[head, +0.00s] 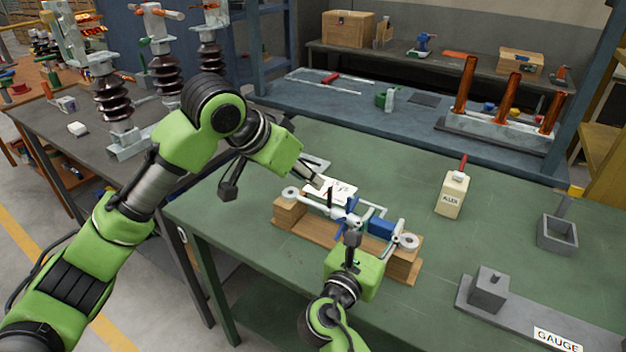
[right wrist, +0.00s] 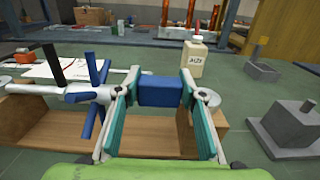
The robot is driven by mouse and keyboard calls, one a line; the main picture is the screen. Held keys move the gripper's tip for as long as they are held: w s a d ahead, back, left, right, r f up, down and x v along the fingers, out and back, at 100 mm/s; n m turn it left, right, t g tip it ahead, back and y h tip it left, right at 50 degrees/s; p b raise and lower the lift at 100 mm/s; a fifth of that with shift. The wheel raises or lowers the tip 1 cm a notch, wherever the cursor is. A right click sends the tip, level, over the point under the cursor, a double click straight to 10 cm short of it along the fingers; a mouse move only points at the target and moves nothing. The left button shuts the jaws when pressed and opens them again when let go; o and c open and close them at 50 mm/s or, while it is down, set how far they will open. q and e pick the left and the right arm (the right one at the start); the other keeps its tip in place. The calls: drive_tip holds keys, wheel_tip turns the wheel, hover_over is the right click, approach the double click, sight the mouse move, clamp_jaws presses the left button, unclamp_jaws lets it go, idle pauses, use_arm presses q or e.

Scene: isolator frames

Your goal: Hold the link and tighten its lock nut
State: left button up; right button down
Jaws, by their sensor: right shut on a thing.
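The link is a pale grey rod with a ring at each end (head: 408,241). It lies across a wooden cradle (head: 300,238). Its blue block (head: 381,228) also shows in the right wrist view (right wrist: 160,92). A winged part with blue and dark bars (head: 346,216), seemingly the lock nut, sits mid-rod, left of the block in the right wrist view (right wrist: 97,92). My right gripper (head: 353,242) is shut on the link, its teal pads on either side of the blue block.
A white paper (head: 342,190) lies behind the cradle. A cream bottle labelled ALEX or similar (head: 452,194) stands to the right. A grey gauge block (head: 488,287) and square holder (head: 557,234) stand farther right. Green table (head: 250,240) is bare in front left.

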idle(0.3)
drive_tip(key=c, duration=1.2)
unclamp_jaws()
drive_tip(key=shift+c, duration=0.2)
